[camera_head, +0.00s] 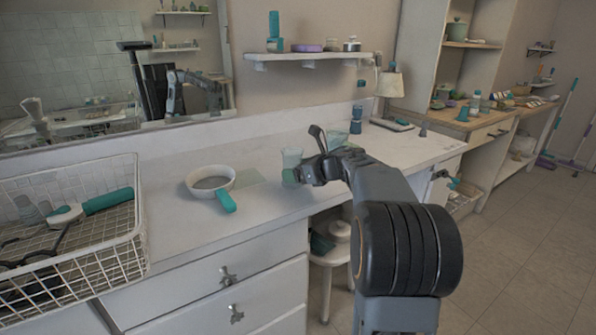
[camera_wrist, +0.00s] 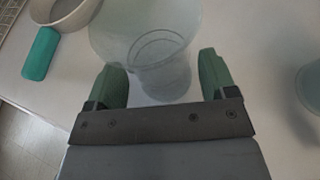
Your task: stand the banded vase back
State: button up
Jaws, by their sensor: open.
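A clear, pale glass vessel (camera_head: 291,157) stands on the white counter right at my gripper. In the wrist view this see-through vessel (camera_wrist: 150,30) sits between my fingers, with a ring at its base. No bands can be made out on it. My gripper (camera_head: 297,177) is open, its green fingers (camera_wrist: 160,75) on either side of the vessel; whether they touch it cannot be told. A blue vessel with darker stripes (camera_head: 356,120) stands farther back on the counter. A translucent teal vessel (camera_head: 337,139) is behind my gripper, partly hidden.
A white pan (camera_head: 196,181) with a teal handle lies left of my gripper on the counter (camera_head: 262,203). A wire basket (camera_head: 142,215) with several items is at the far left. A wall shelf (camera_head: 300,57) hangs above. The counter between pan and basket is mostly clear.

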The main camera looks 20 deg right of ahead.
jog(key=shift+s, duration=0.15)
jog(key=shift+p+v, duration=0.35)
jog(key=shift+v, duration=3.7)
jog(key=shift+d+r, duration=0.1)
jog(key=p+v, duration=0.2)
jog(key=v, duration=1.2)
jog(key=w+a+r+m+t+h+p, duration=0.25)
jog(key=w+r+m+h+p, duration=0.2)
jog(key=r+m+p, duration=0.45)
jog(key=w+a+r+m+t+h+p, duration=0.25)
jog(key=r+m+h+p, duration=0.35)
jog(key=m, duration=0.5)
jog(key=s+a+f+m+g+y+p, duration=0.2)
jog(key=s+a+f+m+g+p, duration=0.2)
jog(key=s+a+m, duration=0.4)
jog(key=s+a+f+m+g+y+p, duration=0.2)
jog(key=s+a+f+m+g+p, duration=0.2)
jog(key=m, duration=0.9)
jog(key=s+a+g+p, duration=0.2)
jog(key=s+a+g, duration=0.2)
jog(key=a+g, duration=0.1)
jog(key=shift+s+a+f+g, duration=0.3)
jog(key=shift+a, duration=0.3)
